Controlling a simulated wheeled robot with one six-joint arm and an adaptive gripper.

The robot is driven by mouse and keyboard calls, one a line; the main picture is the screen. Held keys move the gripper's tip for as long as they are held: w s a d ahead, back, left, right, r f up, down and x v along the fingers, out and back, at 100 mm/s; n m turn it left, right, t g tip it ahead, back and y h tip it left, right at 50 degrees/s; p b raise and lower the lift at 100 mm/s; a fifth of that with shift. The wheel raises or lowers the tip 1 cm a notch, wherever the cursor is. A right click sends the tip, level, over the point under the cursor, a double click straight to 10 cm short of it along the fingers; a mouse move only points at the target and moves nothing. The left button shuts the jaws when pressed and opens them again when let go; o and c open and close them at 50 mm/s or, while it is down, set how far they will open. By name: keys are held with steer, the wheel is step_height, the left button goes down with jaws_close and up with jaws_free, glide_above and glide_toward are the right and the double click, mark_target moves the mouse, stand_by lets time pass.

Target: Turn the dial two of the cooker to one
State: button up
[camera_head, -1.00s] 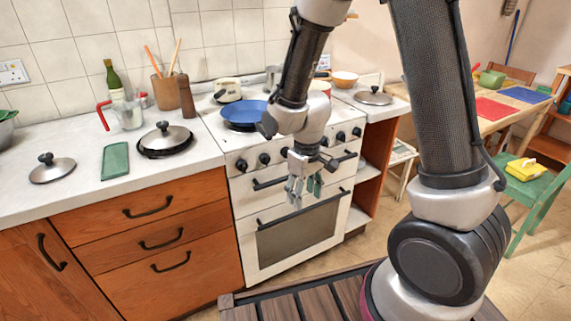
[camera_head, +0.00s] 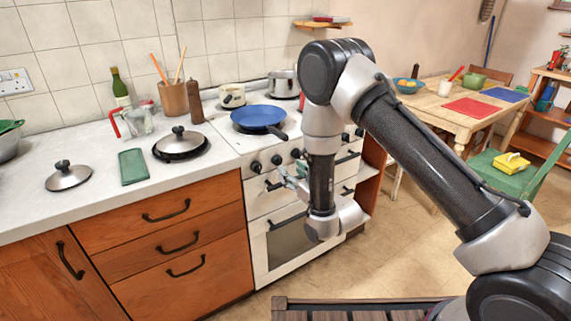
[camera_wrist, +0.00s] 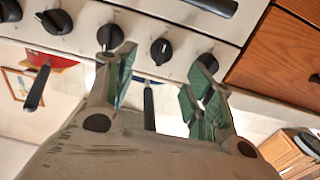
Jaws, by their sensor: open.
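The white cooker (camera_head: 262,205) has a row of black dials along its front panel. The dial second from the left (camera_head: 276,160) shows in the head view. The wrist view is upside down and shows this dial (camera_wrist: 161,50) between the two fingertips in the picture, with a pale mark on its face. My gripper (camera_wrist: 165,75) is open and empty, its green-padded fingers pointing at the panel. I cannot tell how close they are to it. In the head view my gripper (camera_head: 287,177) is just below the left dials, partly hidden by my wrist.
Neighbouring dials (camera_wrist: 110,37) (camera_wrist: 207,62) sit close on either side. A black oven handle (camera_head: 289,220) lies below the gripper. A blue pan (camera_head: 259,117) stands on the hob, its handle towards the front edge. Wooden drawers (camera_head: 170,235) adjoin on the left.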

mark_target(281, 162)
steer(key=x, duration=0.7)
steer(key=shift+w+a, duration=0.1)
steer(key=c, duration=1)
